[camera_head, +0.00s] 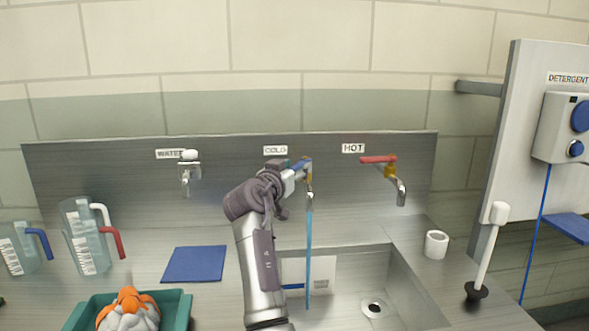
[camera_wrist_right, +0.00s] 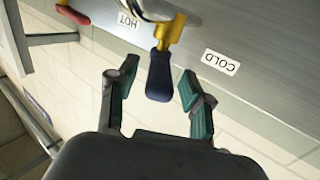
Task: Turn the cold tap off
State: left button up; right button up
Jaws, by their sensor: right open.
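The cold tap (camera_head: 309,190) is on the steel back panel under the COLD label, and a blue stream of water (camera_head: 309,250) runs from it into the sink. My right gripper (camera_head: 293,173) is at the tap and hides part of its handle. In the right wrist view, the tap's blue handle (camera_wrist_right: 159,75) on its yellow stem lies between the two fingers of my open right gripper (camera_wrist_right: 149,89). My left gripper is not in view.
The hot tap (camera_head: 391,178), with a red handle, is to the right. The WATER tap (camera_head: 188,175) is to the left. The sink (camera_head: 400,280) is below. Jugs (camera_head: 85,240), a blue cloth (camera_head: 194,264) and a green tray (camera_head: 178,310) are on the left counter.

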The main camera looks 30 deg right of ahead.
aim_at(295, 166)
notch_tip(295, 166, up, 10)
dwell(0.5)
